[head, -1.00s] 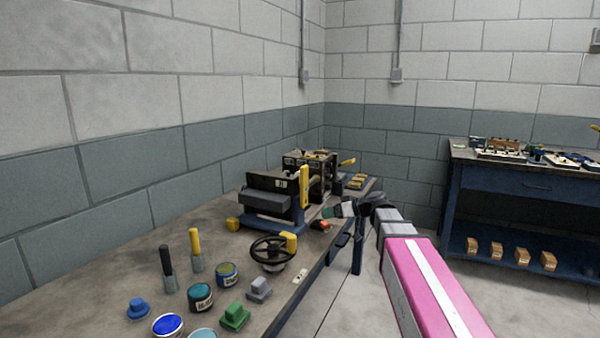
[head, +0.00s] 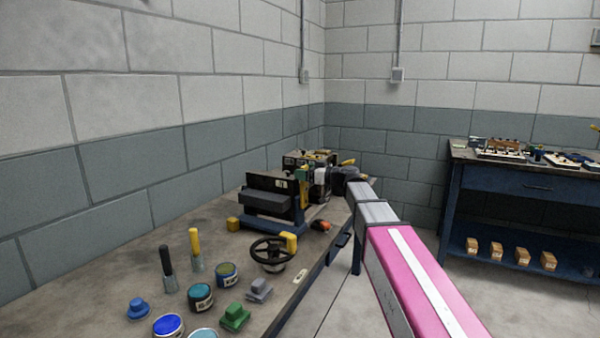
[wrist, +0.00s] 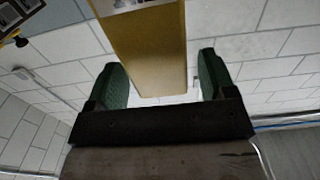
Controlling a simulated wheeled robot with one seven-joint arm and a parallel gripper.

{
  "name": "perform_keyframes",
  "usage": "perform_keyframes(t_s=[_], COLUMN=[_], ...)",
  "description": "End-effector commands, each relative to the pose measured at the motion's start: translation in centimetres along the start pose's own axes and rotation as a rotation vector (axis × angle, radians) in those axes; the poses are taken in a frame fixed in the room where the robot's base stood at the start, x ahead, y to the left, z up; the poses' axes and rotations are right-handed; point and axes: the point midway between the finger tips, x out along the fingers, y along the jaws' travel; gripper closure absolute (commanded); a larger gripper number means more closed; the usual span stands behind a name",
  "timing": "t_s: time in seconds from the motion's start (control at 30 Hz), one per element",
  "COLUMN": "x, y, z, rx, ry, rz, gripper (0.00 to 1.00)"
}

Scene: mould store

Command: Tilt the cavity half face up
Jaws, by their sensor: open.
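A dark upright mould plate with a grey block (head: 266,200), which looks like the cavity half, stands on edge in a blue stand (head: 270,226) on the bench. A yellow bar (head: 300,200) rises at its right end. My gripper (head: 304,174) is at the upper part of this bar, its fingers small and partly hidden in the head view. In the wrist view the wide yellow bar (wrist: 146,50) stands between the two green finger pads of my gripper (wrist: 161,75). Gaps show on both sides, so the gripper is open around the bar.
A black handwheel (head: 271,252), paint cans (head: 201,297), brushes (head: 195,248) and small coloured blocks (head: 235,317) fill the near bench. An orange item (head: 320,225) lies right of the stand. Another machine (head: 310,160) is behind.

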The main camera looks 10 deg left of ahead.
Motion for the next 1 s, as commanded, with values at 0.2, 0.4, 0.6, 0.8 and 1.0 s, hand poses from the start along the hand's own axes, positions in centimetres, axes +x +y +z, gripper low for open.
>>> perform_keyframes(t_s=[0.2,0.4,0.6,0.8,1.0], x=[1.9,2.1,2.0,2.0,2.0], y=[0.0,0.0,0.0,0.0,-0.3], z=[0.0,0.0,0.0,0.0,0.0], rx=[0.0,0.0,0.0,0.0,-0.022], ry=[-0.001,-0.001,-0.001,-0.001,-0.001], rz=[0.0,0.001,0.001,0.0,0.0], gripper=[0.23,0.23,0.46,0.92,0.92])
